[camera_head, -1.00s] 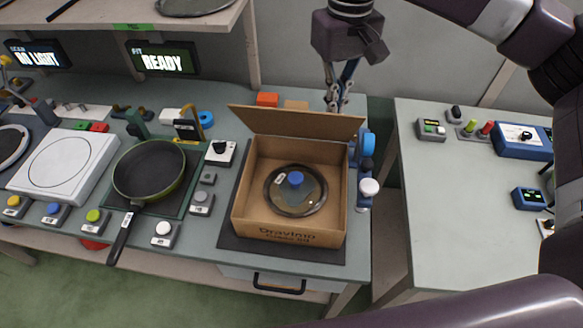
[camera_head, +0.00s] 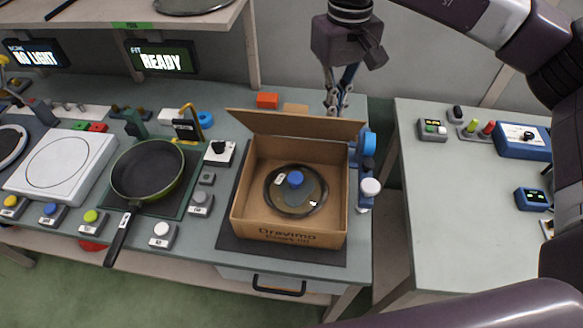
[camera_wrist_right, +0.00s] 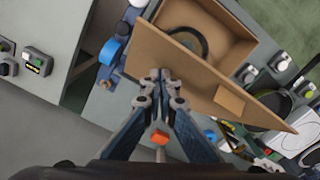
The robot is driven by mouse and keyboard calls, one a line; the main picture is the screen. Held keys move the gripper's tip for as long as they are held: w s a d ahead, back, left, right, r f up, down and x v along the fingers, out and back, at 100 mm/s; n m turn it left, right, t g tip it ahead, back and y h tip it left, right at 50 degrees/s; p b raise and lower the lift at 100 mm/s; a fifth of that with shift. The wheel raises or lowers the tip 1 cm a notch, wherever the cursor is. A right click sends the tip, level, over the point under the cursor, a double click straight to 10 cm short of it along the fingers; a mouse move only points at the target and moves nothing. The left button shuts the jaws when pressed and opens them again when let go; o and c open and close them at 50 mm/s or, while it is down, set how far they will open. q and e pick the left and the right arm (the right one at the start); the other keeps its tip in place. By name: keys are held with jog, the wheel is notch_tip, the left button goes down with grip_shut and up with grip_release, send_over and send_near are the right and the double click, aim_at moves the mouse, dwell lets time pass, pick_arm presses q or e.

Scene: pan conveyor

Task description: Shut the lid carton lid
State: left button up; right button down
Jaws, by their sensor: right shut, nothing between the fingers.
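The carton (camera_head: 288,232) is an open brown cardboard box on a dark mat at the right end of the left table. A glass lid (camera_head: 293,190) with a blue knob lies inside it. The carton's lid (camera_head: 297,125) stands up from the back edge, tilted backward. My right gripper (camera_head: 333,112) is behind the carton lid, its fingertips partly hidden by it. In the right wrist view, my right gripper (camera_wrist_right: 160,76) is shut and empty, with its tips at the carton lid's (camera_wrist_right: 190,80) back face; I cannot tell whether they touch. My left gripper is not in view.
A pan (camera_head: 148,172) sits left of the carton, among several buttons and a white plate unit (camera_head: 62,163). An orange block (camera_head: 267,100) lies behind the carton lid. A blue tape dispenser (camera_head: 369,143) stands close to the carton's right.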

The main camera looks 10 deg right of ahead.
notch_tip(320, 180, down, 12)
jog(key=b, duration=0.9)
dwell(6.6)
